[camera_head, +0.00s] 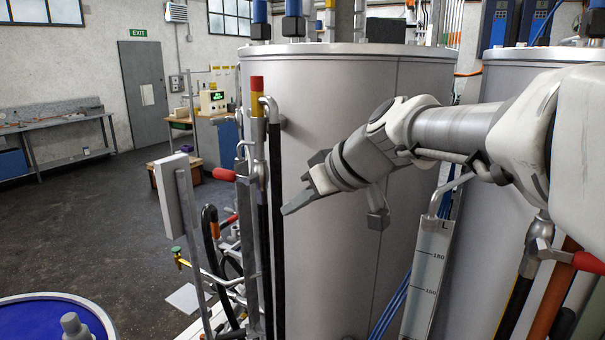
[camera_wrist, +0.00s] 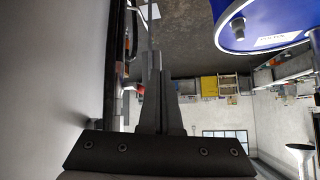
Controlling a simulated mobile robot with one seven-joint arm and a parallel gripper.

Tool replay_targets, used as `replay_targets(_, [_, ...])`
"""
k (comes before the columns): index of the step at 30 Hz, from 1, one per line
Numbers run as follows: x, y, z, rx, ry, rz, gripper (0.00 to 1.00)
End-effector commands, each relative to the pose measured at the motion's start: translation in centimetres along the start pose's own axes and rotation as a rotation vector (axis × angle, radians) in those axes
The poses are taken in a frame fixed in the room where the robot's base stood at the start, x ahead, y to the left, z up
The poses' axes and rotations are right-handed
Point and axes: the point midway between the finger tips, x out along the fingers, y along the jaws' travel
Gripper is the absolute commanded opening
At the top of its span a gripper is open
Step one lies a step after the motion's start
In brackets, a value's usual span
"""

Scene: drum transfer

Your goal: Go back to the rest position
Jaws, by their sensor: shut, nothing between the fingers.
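My gripper (camera_head: 297,203) is in front of the large grey tank (camera_head: 340,130) in the head view, with my arm reaching in from the right. Its fingers point left and slightly down and hold nothing. In the wrist view the two fingers of my gripper (camera_wrist: 152,62) lie together, shut. The tank wall (camera_wrist: 60,70) runs close along the left of the wrist view. I cannot tell the exact gap between the fingers and the tank.
Pipes with a red-handled valve (camera_head: 224,174) stand left of my gripper. A blue drum (camera_head: 45,315) is at the lower left; it also shows in the wrist view (camera_wrist: 262,22). A second tank (camera_head: 520,75) stands behind my arm. Open floor (camera_head: 110,210) lies to the left.

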Motion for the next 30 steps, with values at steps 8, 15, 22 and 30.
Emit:
replay_targets(8, [-5.0, -1.6, 9.9, 0.208, -0.160, 0.167, 0.00])
replay_targets(15, [-8.6, -2.5, 18.7, 0.388, -0.253, 0.350, 0.00])
replay_targets(22, [-10.7, -2.7, 24.7, 0.513, -0.287, 0.498, 0.00])
replay_targets(30, [-11.3, -2.7, 26.4, 0.549, -0.293, 0.542, 0.00])
